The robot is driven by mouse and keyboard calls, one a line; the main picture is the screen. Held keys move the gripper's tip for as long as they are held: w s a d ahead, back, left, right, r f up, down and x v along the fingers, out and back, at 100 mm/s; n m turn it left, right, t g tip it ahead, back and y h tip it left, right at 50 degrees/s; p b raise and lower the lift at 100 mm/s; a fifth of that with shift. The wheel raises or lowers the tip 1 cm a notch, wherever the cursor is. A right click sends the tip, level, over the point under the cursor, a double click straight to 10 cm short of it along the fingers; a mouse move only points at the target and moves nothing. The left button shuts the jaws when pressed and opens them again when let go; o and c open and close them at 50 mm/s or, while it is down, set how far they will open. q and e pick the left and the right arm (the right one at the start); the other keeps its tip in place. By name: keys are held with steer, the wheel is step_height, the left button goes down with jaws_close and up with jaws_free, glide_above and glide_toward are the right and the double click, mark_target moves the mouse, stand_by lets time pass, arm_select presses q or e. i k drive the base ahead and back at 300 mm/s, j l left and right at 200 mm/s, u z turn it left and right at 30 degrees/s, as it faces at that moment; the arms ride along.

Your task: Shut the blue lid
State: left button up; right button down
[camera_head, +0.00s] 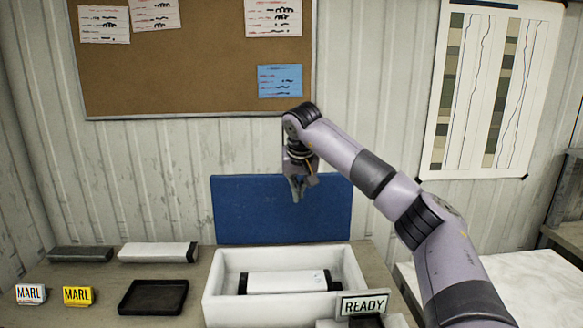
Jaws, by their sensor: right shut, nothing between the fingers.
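The blue lid (245,212) stands upright, raised at the back of an open white box (215,295) on the table. A white core liner with dark ends (288,282) lies inside the box. My right gripper (297,195) is shut and empty. It points down and overlaps the upper part of the blue lid in the picture; I cannot tell whether it touches it. My left gripper is not in view.
A READY sign (364,305) stands at the box's front right corner. To the left are a black tray (153,297), a white liner (157,253), a dark grey liner (80,254) and two MARL signs, one white (31,294) and one yellow (78,296). A corrugated wall with a corkboard (180,70) is behind.

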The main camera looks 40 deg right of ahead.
mark_target(261, 208)
steer(key=i+l, duration=0.7)
steer(key=l, duration=0.2)
